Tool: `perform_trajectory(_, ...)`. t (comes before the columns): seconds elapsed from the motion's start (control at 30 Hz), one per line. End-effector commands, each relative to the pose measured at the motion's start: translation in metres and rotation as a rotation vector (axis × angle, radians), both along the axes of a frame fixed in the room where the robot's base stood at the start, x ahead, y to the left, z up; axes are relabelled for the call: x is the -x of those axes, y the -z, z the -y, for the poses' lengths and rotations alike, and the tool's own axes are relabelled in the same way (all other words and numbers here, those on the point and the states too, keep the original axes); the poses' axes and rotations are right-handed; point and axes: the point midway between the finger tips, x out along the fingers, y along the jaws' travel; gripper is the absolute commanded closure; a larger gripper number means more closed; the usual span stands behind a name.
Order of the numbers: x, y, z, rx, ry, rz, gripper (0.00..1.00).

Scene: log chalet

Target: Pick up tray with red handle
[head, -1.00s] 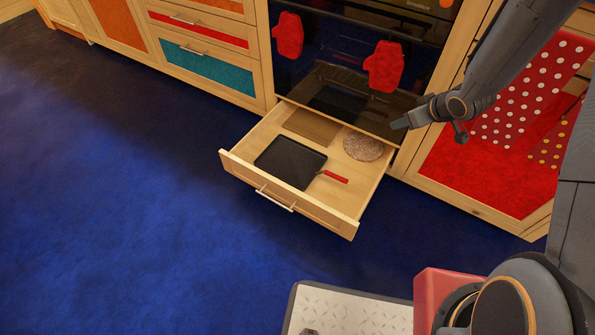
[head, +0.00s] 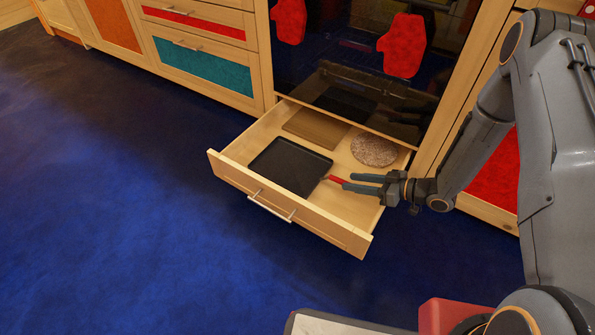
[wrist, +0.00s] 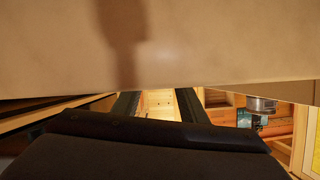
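The tray (head: 290,166) is flat, black and square. It lies in the open drawer, and its red handle (head: 334,180) points right. My gripper (head: 347,182) has its two fingers apart at the handle's outer end, low over the right side of the drawer. The fingers hide the handle's end; I cannot tell if it is between them or below them. In the wrist view my gripper's dark fingers (wrist: 158,100) also stand apart with a gap. I cannot make out the tray or handle in that view.
The wooden drawer (head: 330,238) is pulled out below the dark oven (head: 350,60). A brown board (head: 316,128) and a round speckled mat (head: 374,149) lie behind the tray. Red mitts (head: 402,45) hang on the oven. The blue floor (head: 110,200) at left is clear.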

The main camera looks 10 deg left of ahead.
Motion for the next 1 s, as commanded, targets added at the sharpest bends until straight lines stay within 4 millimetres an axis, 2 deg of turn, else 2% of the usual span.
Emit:
perform_trajectory(0.5,-0.01,0.022,-0.054,0.002,-0.001,0.001,0.61)
perform_trajectory(0.83,-0.011,0.023,-0.06,0.003,0.001,0.001,0.61)
perform_trajectory(1.0,-0.012,0.023,-0.06,0.003,0.001,0.001,0.9)
